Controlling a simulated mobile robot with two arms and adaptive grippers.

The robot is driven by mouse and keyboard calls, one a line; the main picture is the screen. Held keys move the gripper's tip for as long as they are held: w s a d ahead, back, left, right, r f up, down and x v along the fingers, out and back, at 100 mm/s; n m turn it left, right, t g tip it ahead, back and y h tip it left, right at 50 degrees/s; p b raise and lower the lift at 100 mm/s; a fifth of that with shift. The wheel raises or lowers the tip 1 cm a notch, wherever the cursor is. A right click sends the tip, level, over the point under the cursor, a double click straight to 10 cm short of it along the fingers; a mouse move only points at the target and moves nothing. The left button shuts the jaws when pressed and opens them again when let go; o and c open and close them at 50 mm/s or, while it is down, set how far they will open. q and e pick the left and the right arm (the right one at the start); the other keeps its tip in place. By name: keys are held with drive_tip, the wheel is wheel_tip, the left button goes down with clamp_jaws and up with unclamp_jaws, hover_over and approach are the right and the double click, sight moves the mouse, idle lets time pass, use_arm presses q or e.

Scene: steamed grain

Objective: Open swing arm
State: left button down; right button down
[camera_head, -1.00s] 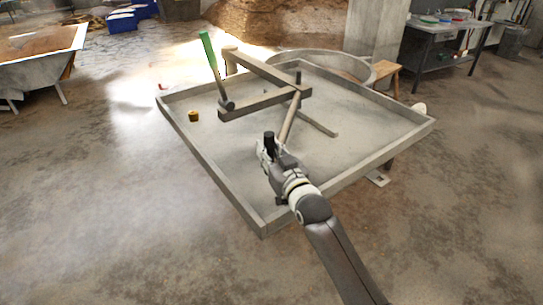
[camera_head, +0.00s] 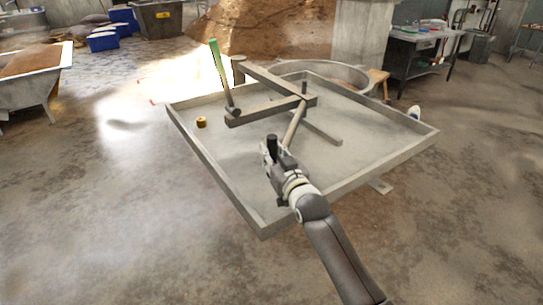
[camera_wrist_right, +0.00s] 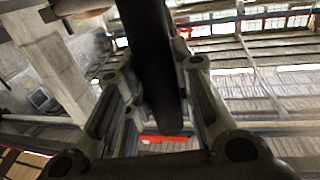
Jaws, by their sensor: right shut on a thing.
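The swing arm is a set of jointed grey-brown beams (camera_head: 272,78) above a shallow square tray (camera_head: 215,180). A lower beam (camera_head: 265,112) carries a rod with a green handle (camera_head: 216,60) at its left end. A slanted bar (camera_head: 294,123) runs from the joint on the right down towards my right gripper (camera_head: 271,151). My right gripper is shut on a black upright handle (camera_head: 271,143) above the near part of the tray. In the right wrist view the dark handle (camera_wrist_right: 150,70) stands between the fingers. Where handle and bar join is hidden by the gripper. My left gripper is out of view.
A small orange-brown piece (camera_head: 201,122) lies at the tray's left. A round rim (camera_head: 330,68) stands behind the tray. A work table (camera_head: 420,38) is at the back right, a sand-filled trough (camera_head: 28,85) at the left. The floor around the tray is mostly clear.

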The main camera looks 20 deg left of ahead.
drive_tip(key=shift+r, duration=0.2)
drive_tip(key=c, duration=1.6)
unclamp_jaws()
drive_tip(key=shift+c, duration=0.2)
drive_tip(key=o, duration=0.4)
drive_tip(key=shift+f, duration=0.15)
drive_tip(key=shift+o, duration=0.2)
drive_tip(key=shift+d, duration=0.1)
drive_tip(key=v, duration=1.2)
